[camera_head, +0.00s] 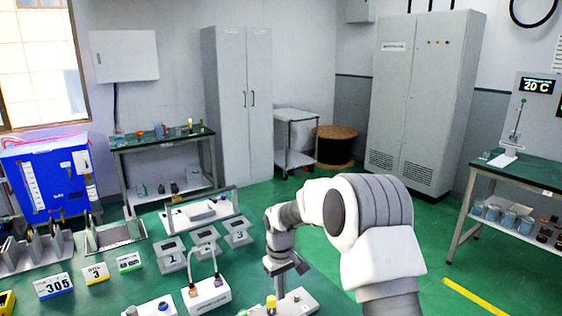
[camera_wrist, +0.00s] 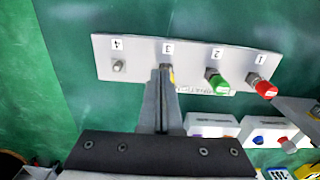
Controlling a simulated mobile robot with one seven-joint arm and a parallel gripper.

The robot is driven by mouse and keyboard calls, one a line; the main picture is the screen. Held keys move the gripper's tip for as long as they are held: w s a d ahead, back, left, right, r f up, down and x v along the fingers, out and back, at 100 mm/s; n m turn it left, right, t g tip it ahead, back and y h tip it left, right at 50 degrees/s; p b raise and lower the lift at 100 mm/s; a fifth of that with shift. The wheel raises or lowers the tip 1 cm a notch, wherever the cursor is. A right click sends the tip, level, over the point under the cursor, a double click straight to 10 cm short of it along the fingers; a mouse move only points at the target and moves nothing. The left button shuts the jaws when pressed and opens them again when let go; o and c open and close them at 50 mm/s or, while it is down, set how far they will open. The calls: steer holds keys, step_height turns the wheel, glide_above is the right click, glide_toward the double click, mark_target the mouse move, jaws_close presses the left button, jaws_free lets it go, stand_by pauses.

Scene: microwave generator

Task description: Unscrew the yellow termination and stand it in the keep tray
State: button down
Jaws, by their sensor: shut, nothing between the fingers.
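In the wrist view a light grey panel (camera_wrist: 140,66) has numbered positions. A red-capped part (camera_wrist: 264,88) is at 1, a green one (camera_wrist: 219,85) at 2 and a bare metal connector (camera_wrist: 119,66) at 4. The yellow termination (camera_wrist: 172,75) is at 3, mostly hidden by my gripper (camera_wrist: 164,75). My gripper is shut with nothing held, its tips over or just beside the termination; contact cannot be told. In the head view the yellow termination (camera_head: 271,301) shows below my gripper. I cannot tell which container is the keep tray.
White pads numbered 1 to 3 (camera_head: 204,236) lie on the green bench. A white box with a looped cable (camera_head: 208,296) stands left of the panel. An open metal tray (camera_head: 115,236) and number cards (camera_head: 53,287) are farther left. Some bench is clear between them.

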mark_target(274, 307)
steer(key=shift+s+a+r+p, duration=0.25)
steer(key=shift+s+a+p, duration=0.1)
steer(key=shift+a+p, duration=0.2)
steer(key=shift+s+a+r+p, duration=0.2)
steer(key=shift+s+a+p, duration=0.1)
steer(key=shift+a+p, duration=0.25)
steer(key=shift+f+b, duration=2.25)
steer(key=shift+f, duration=1.25)
steer(key=shift+w, duration=0.35)
steer(key=shift+w+d+r, duration=0.1)
steer(key=shift+w+d, duration=0.05)
steer(key=shift+d, duration=0.05)
